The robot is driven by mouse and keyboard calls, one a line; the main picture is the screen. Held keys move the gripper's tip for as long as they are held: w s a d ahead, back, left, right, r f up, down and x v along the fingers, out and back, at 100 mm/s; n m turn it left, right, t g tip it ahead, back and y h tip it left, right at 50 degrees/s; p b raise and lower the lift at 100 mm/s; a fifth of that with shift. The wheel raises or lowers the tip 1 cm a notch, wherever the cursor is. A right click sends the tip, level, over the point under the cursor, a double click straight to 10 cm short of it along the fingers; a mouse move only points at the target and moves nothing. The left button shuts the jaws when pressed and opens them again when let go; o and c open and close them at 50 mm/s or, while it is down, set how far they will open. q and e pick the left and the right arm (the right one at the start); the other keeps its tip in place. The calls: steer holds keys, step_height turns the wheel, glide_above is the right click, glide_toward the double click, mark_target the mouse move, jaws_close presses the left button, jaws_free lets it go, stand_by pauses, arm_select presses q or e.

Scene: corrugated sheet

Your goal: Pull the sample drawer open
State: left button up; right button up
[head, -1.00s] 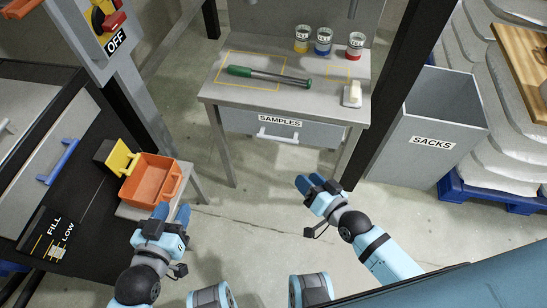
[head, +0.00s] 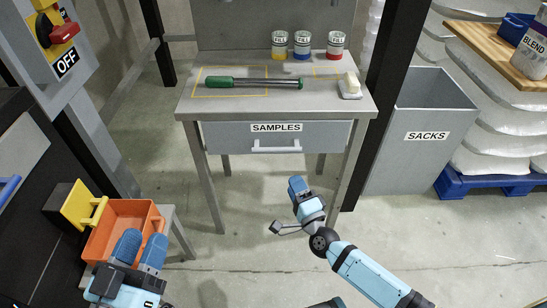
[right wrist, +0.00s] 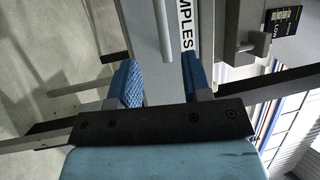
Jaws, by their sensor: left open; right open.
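The sample drawer (head: 220,136) is a grey front labelled SAMPLES under the grey table, and it looks shut. Its pale bar handle (head: 276,147) runs across the middle of the front. My right gripper (head: 298,185) is open and empty, below and in front of the handle in the head view. In the right wrist view the open blue fingers (right wrist: 166,82) point toward the drawer, with the handle bar (right wrist: 163,30) ahead between them, apart from them.
The tabletop (head: 330,105) holds a green-handled tool (head: 250,83), several FILL jars (head: 302,46) and a small white item (head: 350,86). The orange bin (head: 118,222) stands at left. A grey SACKS bin (head: 420,150) stands right of the table. Floor before the drawer is clear.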

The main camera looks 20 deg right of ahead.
mark_target(276, 149)
arm_select(q)
steer(key=f+b, duration=0.1)
steer(key=f+g+b, duration=0.1)
steer(key=f, duration=0.1)
steer(key=shift+w+d+f, duration=0.15)
steer(key=shift+d+f, duration=0.05)
steer(key=shift+f, duration=0.1)
arm_select(e)
steer(key=x, duration=1.3)
steer(key=shift+w+r, duration=0.15)
steer(key=shift+w, duration=0.1)
steer(key=shift+c, duration=0.2)
jaws_close()
